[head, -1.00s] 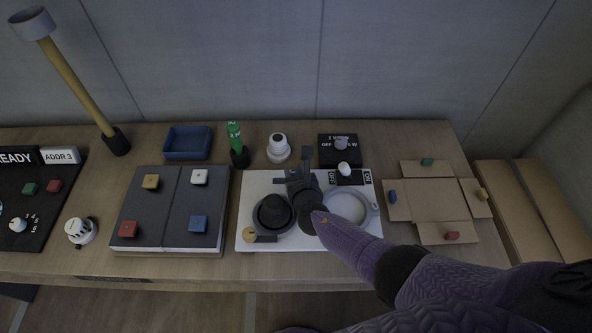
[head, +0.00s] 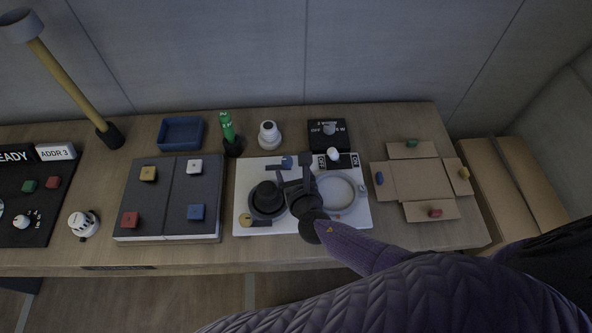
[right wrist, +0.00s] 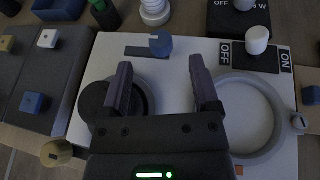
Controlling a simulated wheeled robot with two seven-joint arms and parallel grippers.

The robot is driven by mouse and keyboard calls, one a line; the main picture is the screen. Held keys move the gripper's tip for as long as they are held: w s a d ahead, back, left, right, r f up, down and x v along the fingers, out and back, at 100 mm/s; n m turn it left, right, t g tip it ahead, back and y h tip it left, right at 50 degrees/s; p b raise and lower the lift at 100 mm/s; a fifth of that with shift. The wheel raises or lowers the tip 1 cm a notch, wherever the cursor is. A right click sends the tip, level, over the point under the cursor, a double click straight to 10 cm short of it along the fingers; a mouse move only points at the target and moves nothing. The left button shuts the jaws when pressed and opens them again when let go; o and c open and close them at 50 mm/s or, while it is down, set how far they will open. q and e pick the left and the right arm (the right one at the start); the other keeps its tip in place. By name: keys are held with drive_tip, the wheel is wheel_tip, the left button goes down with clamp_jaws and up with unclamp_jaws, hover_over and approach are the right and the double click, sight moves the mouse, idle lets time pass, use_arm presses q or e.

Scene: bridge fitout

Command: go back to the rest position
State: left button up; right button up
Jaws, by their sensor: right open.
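My right gripper (head: 294,166) is open and empty above the white panel (head: 283,236). In the right wrist view its two fingers (right wrist: 160,72) stand apart. The dark round knob (head: 268,196) is beside it on the left, and the pale ring (head: 356,191) is on the right. A small blue piece (right wrist: 160,44) shows beyond the fingertips on the panel. The white-capped OFF/ON switch (head: 333,154) is at the panel's back right. The gripper and wrist hide part of the panel. My left gripper is not in view.
A black two-part box (head: 171,187) with several coloured cubes stands left of the panel. An open cardboard box (head: 415,180) lies right. A tall lamp-like post (head: 70,80) stands far left.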

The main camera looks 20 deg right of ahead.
drive_tip(key=v, duration=0.3)
drive_tip(key=shift+s+p, duration=0.1)
drive_tip(key=shift+p, duration=0.25)
